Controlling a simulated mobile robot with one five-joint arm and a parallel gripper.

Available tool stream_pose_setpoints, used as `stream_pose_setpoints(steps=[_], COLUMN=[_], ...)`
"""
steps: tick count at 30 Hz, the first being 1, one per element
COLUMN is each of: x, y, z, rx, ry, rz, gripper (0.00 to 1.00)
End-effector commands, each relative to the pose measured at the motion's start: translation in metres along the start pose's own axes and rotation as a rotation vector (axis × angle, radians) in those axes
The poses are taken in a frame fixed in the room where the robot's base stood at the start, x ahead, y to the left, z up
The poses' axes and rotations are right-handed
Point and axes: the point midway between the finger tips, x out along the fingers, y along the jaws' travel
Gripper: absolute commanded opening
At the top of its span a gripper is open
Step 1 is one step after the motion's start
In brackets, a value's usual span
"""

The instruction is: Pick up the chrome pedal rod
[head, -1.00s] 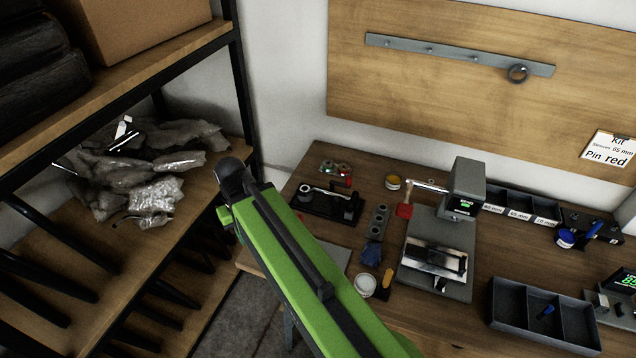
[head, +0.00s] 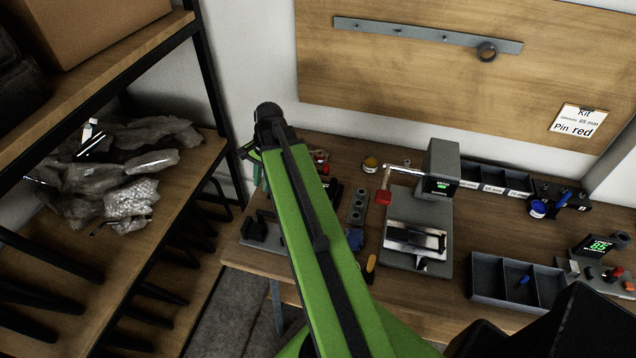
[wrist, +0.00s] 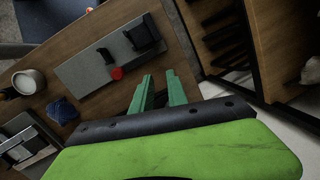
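I cannot say for sure which piece is the chrome pedal rod. Other bright metal pieces (head: 90,138) lie among bags on the shelf. The black holder (head: 262,232), which carried a shiny bar earlier, is now partly hidden by my arm. In the wrist view, my gripper (wrist: 159,77) has its two green fingers apart with nothing between them.
A grey machine (head: 441,168) and a divided dark tray (head: 488,290) stand on the wooden bench. A white cup (wrist: 27,82) and a blue cloth (wrist: 62,110) are near the plate. The shelf (head: 160,190) stands left of the bench.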

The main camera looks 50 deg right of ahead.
Motion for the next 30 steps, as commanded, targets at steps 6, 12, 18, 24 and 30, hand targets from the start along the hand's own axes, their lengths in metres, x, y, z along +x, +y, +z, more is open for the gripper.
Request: stream_pose_setpoints(steps=[6, 12, 18, 24, 30], x=[-0.067, -0.092, -0.092, -0.063, -0.019], y=[0.096, 0.150, 0.157, 0.153, 0.144], z=[-0.135, -0.181, -0.186, -0.187, -0.189], rx=[0.873, 1.257, 1.308, 1.304, 1.303], ry=[-0.064, -0.115, -0.124, -0.123, -0.122], rz=[-0.147, -0.217, -0.226, -0.225, -0.224], gripper=[0.19, 0.19, 0.19, 0.19, 0.19])
